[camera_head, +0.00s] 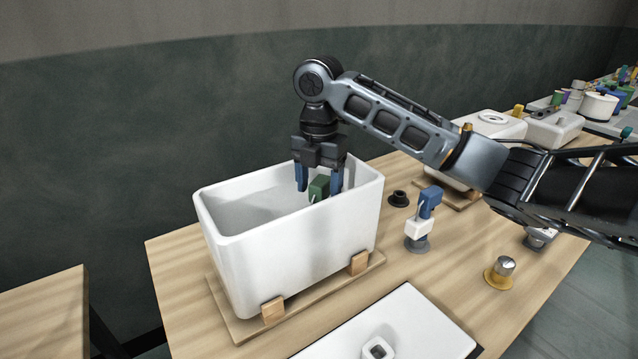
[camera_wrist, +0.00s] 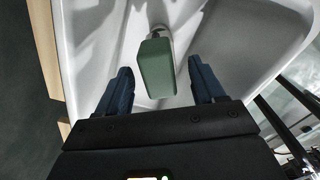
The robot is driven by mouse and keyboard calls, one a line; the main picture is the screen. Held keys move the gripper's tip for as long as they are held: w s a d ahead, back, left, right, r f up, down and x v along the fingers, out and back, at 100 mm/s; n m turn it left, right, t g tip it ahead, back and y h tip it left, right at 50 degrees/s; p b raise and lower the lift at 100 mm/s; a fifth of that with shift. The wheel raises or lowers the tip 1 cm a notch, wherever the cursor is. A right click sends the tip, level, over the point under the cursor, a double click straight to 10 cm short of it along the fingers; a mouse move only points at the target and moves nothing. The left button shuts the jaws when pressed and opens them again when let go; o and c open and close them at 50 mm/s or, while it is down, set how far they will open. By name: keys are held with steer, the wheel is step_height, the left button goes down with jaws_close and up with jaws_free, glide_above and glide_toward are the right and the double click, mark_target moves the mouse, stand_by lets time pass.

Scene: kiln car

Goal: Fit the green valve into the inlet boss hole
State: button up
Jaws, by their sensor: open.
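The green valve (camera_head: 319,188) is inside the white tank (camera_head: 290,262), near its right end in the head view. In the wrist view the valve (camera_wrist: 155,68) is a green block with a pale part at its far end. My gripper (camera_head: 319,180) reaches down into the tank with its blue fingers apart, one on each side of the valve. In the wrist view the fingers (camera_wrist: 163,85) show gaps to the green block on both sides. The valve's lower part is hidden by the tank wall in the head view. I cannot tell which opening is the inlet boss hole.
The tank stands on a wooden cradle (camera_head: 240,327). To its right are a black ring (camera_head: 399,198), a blue-and-white valve (camera_head: 420,222) and a yellow-based knob (camera_head: 499,272). A white slab (camera_head: 415,325) with a square fitting (camera_head: 378,348) lies in front.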

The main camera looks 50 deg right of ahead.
steer(key=shift+r+p, duration=2.55)
steer(key=shift+r, duration=1.35)
step_height(320, 180, up, 8)
steer(key=shift+s+f, duration=0.1)
steer(key=shift+f, duration=0.05)
